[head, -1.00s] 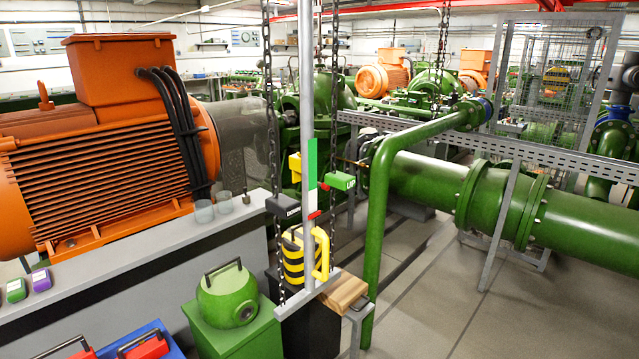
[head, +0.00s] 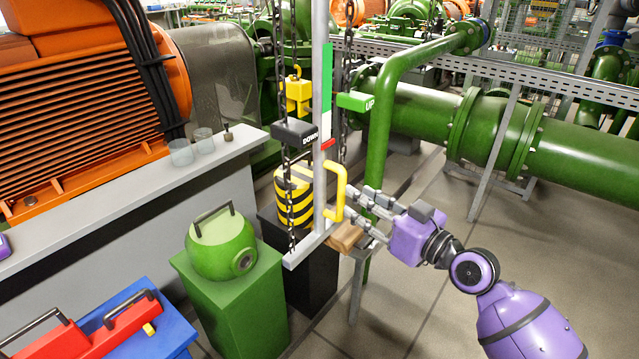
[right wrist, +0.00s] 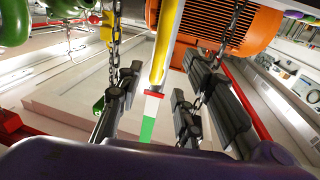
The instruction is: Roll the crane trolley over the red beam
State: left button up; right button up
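The yellow handle (head: 341,193) is fixed to an upright grey post (head: 320,90). My right gripper (head: 360,209) has reached it from the right, fingers spread. In the right wrist view the yellow handle (right wrist: 166,45) stands between the two open fingers (right wrist: 157,95), with no clear grip on it. A yellow hook block (head: 298,92) hangs above a black-and-yellow striped load (head: 295,195). Chains carry a black DOWN tag (head: 294,132) and a green UP tag (head: 357,101). The crane trolley and the red beam cannot be made out in the head view. My left gripper is out of view.
A green domed part (head: 222,240) with a handle sits on a green stand (head: 235,300). Red handled pieces (head: 118,325) lie on a blue box (head: 165,325) at lower left. A green pipe (head: 381,150) rises behind my right gripper. Open floor (head: 435,240) lies right.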

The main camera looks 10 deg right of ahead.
jog(key=p+x, duration=0.1)
jog(key=x, duration=0.5)
jog(key=shift+w+p, duration=0.35)
jog(key=shift+w, duration=0.1)
jog(key=shift+w+a, duration=0.15)
grip_shut()
